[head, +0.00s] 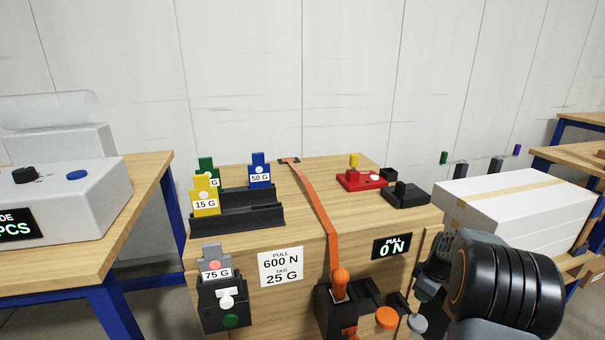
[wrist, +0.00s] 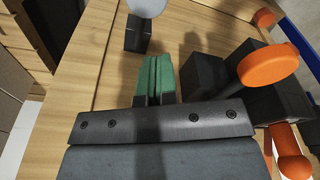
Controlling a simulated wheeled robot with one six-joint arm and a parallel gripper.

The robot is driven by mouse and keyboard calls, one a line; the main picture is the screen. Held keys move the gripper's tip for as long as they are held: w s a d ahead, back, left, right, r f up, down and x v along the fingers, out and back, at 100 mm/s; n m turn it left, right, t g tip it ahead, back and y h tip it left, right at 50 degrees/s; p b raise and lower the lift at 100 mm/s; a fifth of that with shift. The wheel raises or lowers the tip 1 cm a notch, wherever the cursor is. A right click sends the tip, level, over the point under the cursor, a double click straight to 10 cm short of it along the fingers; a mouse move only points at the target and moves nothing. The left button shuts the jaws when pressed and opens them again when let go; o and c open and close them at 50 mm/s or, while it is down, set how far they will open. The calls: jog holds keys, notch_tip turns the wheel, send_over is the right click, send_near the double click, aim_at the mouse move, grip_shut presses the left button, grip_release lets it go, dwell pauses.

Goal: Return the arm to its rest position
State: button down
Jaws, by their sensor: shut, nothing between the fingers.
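My gripper (wrist: 157,75) shows in the wrist view, its two green-tipped fingers shut together with nothing between them. Its fingers point over a wooden surface (wrist: 90,75), beside a black block and orange knob. In the head view my arm (head: 505,290) reaches in at the lower right, in front of the wooden crate's right front corner. The fingers cannot be made out clearly there.
The wooden crate (head: 280,235) carries an orange strap (head: 317,205), a black tag rack (head: 240,212) and a red device (head: 360,181). An orange-knobbed tensioner (head: 340,285) juts from its front. White boxes (head: 520,205) stand right. A bench (head: 130,210) stands left.

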jog(key=s+a+r+m+p, duration=0.15)
jog(key=a+r+p, duration=0.25)
jog(key=r, duration=0.4)
jog(key=s+a+r+m+t+p, duration=0.1)
jog(key=s+a+r+p, duration=0.1)
jog(key=a+r+p, duration=0.45)
jog(key=s+a+r+m+p, duration=0.1)
jog(key=s+a+r+p, duration=0.1)
jog(key=r, duration=0.7)
jog(key=s+a+r+m+p, duration=0.2)
jog(key=s+a+r+p, duration=0.2)
jog(key=s+r+p, duration=0.2)
jog(key=s+a+r+m+t+h+p, duration=0.1)
jog(key=s+a+r+m+p, duration=0.1)
jog(key=s+a+r+p, duration=0.3)
jog(key=shift+p+v, duration=0.9)
jog(key=shift+v, duration=1.2)
jog(key=shift+a, duration=0.15)
